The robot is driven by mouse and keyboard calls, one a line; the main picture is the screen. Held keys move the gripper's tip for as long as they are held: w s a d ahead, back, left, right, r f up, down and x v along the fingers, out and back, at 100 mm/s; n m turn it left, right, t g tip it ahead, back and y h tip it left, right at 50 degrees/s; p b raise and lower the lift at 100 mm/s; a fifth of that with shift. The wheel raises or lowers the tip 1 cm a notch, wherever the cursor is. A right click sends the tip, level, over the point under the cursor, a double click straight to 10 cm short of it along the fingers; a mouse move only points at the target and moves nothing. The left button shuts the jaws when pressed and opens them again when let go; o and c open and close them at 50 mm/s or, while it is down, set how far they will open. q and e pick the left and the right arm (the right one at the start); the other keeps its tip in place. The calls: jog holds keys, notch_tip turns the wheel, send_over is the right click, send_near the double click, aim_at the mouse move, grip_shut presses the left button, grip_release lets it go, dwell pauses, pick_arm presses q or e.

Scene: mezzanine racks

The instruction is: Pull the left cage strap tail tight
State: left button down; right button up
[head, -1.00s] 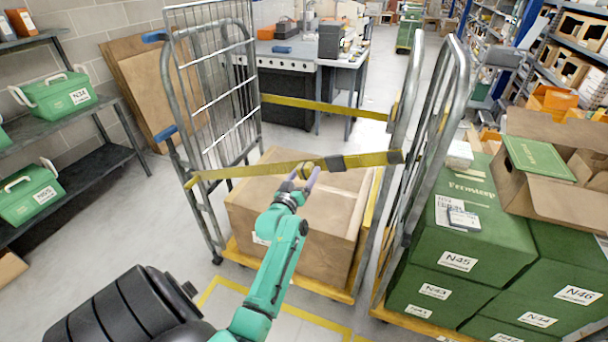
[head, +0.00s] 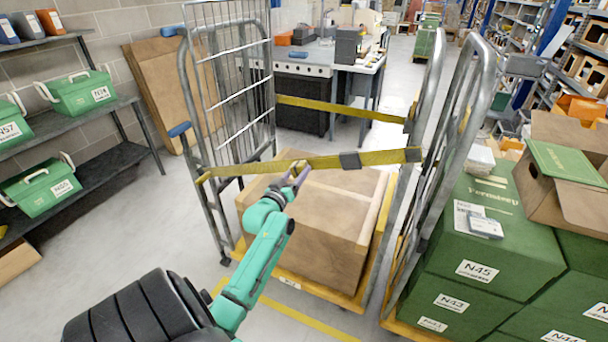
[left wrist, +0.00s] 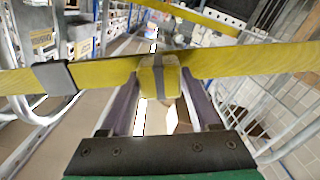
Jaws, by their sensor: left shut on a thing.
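The left cage (head: 219,110) is a grey wire roll cage on a yellow base, with a large brown box (head: 310,215) inside. A yellow strap (head: 240,170) spans its open front, with a grey buckle (head: 350,160) right of centre. The strap and buckle (left wrist: 56,77) also cross the left wrist view. My left gripper (head: 293,172) is at the strap, left of the buckle. It is shut on the strap tail (left wrist: 158,76), a short yellow piece with a grey band between the fingers. My right gripper is out of view.
A second yellow strap (head: 340,108) crosses the cage's back. Another cage with green boxes (head: 470,255) stands close on the right. A shelf with green cases (head: 80,95) is at the left. Clear floor (head: 130,225) lies between shelf and cage.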

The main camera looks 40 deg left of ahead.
pick_arm(q)
jog(key=shift+a+f, duration=0.1)
jog(key=shift+c, duration=1.5)
grip_release()
jog(key=shift+s, duration=0.1)
jog(key=shift+o, duration=0.9)
jog(key=shift+a, duration=0.15)
jog(key=shift+a+f, duration=0.1)
jog(key=shift+s+d, duration=0.15)
jog(key=shift+d, duration=0.05)
jog(key=b+v, duration=0.3)
jog(key=v, duration=1.1)
jog(key=shift+s, duration=0.15)
